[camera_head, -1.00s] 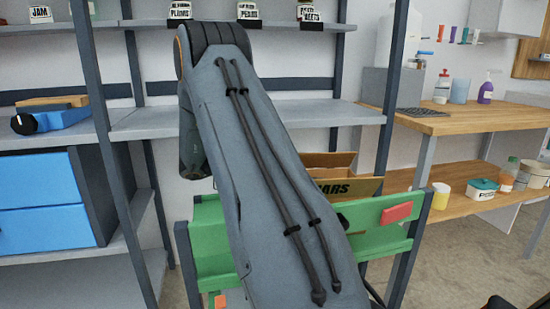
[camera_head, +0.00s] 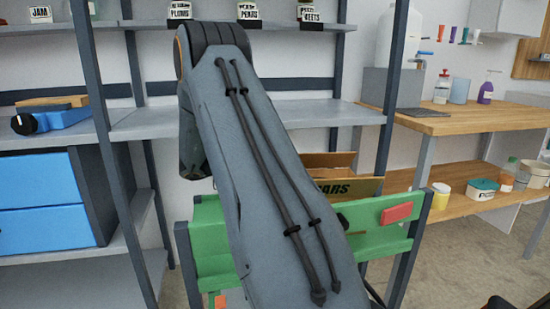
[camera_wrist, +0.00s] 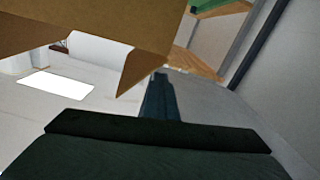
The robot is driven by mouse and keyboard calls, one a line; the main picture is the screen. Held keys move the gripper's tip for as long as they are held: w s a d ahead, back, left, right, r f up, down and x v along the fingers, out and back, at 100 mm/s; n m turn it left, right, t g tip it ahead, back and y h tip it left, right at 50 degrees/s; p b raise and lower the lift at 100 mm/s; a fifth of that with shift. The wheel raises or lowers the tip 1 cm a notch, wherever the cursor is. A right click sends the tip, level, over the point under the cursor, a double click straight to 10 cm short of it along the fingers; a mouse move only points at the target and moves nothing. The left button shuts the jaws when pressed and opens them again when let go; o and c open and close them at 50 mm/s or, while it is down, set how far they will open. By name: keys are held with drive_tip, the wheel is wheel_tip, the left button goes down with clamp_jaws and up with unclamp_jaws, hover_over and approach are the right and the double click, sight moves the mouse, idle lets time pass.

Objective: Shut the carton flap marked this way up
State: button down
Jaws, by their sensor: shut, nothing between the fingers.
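A brown cardboard carton (camera_head: 368,187) stands in the green-sided cart behind my arm, its left part hidden. Dark letters ending in "ARS" show on its front. A flap (camera_head: 330,159) stands raised at its top; no "this way up" mark is readable. In the wrist view, brown carton panels (camera_wrist: 120,22) fill the top, with a pointed flap corner hanging near the middle. My gripper (camera_wrist: 158,78) is shut and empty, its narrow fingertips close beside that flap corner. I cannot tell whether they touch. In the head view my arm hides the gripper.
The green cart (camera_head: 207,225) has a red patch (camera_head: 397,212) on its right side. A grey shelf rack (camera_head: 330,113) stands behind, with labelled goods above. A wooden bench (camera_head: 470,119) with bottles is at the right. Floor is open at the lower right.

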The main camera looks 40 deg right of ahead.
drive_tip(key=c, duration=2.5)
unclamp_jaws()
drive_tip(key=o, duration=0.5)
drive_tip(key=v, duration=0.9)
drive_tip(key=shift+p, duration=0.35)
drive_tip(key=shift+w, duration=0.1)
drive_tip(key=v, duration=0.7)
drive_tip(key=shift+w+a+p, duration=0.2)
drive_tip(key=shift+a+p, duration=0.1)
